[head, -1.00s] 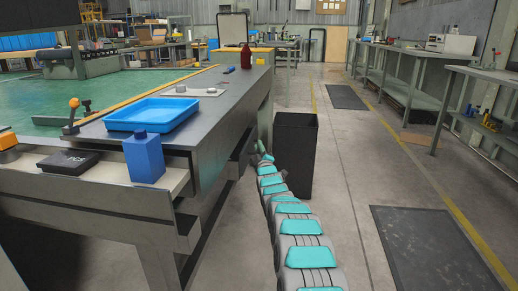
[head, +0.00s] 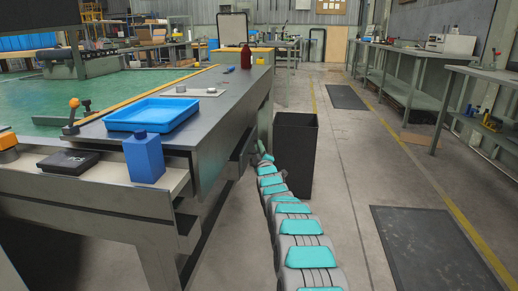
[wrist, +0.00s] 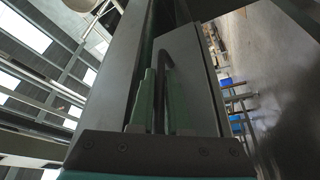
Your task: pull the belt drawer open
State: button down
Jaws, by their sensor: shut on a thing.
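The belt drawer (head: 240,148) is in the side of the long grey bench, seen edge-on in the head view. In the wrist view its grey front panel (wrist: 196,75) fills the middle, with a dark curved bar handle (wrist: 166,60) on it. My gripper (wrist: 163,90) has its two green fingers on either side of the handle, shut on it. In the head view my gripper (head: 258,148) is small and partly hidden at the end of my arm, beside the drawer. How far the drawer stands out is hard to tell.
A black bin (head: 296,155) stands close to the right of my arm. On the bench (head: 215,125) are a blue tray (head: 152,114), a blue bottle (head: 144,158) and a dark red bottle (head: 246,57). The floor aisle (head: 345,180) to the right is clear.

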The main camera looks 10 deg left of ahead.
jog(key=shift+f, duration=0.1)
jog(key=d, duration=2.3)
jog(key=shift+s+p, duration=0.35)
jog(key=shift+s, duration=0.05)
jog(key=c, duration=1.2)
grip_release()
jog(key=shift+o, duration=0.2)
jog(key=v, duration=0.7)
jog(key=shift+s, duration=0.35)
